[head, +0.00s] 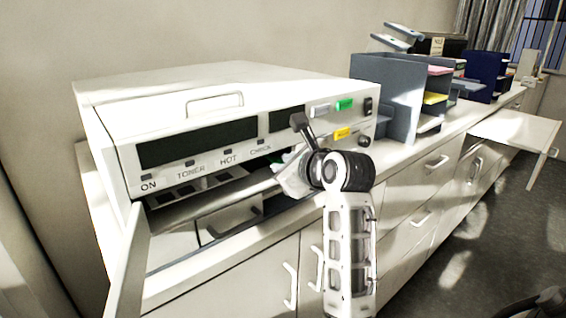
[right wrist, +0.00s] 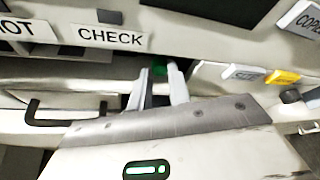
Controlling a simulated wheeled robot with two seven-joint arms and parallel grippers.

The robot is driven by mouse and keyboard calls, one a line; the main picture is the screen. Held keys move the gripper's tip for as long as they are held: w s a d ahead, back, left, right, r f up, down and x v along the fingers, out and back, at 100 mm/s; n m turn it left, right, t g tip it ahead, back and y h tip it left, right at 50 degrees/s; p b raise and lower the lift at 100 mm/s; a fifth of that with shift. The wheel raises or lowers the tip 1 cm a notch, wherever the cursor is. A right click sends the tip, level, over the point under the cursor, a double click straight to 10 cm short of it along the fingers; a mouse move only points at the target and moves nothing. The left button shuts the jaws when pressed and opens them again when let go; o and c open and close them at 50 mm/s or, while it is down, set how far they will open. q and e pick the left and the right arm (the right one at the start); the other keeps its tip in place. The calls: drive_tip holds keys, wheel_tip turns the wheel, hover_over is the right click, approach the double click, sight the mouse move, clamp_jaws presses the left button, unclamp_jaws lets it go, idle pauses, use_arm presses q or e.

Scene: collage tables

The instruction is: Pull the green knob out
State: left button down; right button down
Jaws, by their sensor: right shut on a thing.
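The green knob (right wrist: 159,70) shows as a small dark green patch inside the machine's front opening, at the fingertips in the right wrist view. A sliver of green also shows in the head view, beside the gripper. My right gripper (right wrist: 163,78) reaches into the opening below the CHECK label, with its fingers shut on the green knob. In the head view my right gripper (head: 284,166) is at the opening and my wrist hides part of it. Most of the knob is hidden by the fingers and by shadow. My left gripper is not in view.
The white copier (head: 215,85) stands on a long white counter (head: 230,265). Its front flap (head: 130,265) hangs open at the left. Green (head: 344,104) and yellow (head: 343,133) buttons are on its face. Grey paper trays (head: 385,90) stand to the right. The floor at the right is open.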

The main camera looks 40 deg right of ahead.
drive_tip(key=shift+s, duration=1.1)
drive_tip(key=c, duration=1.2)
unclamp_jaws()
drive_tip(key=shift+c, duration=0.2)
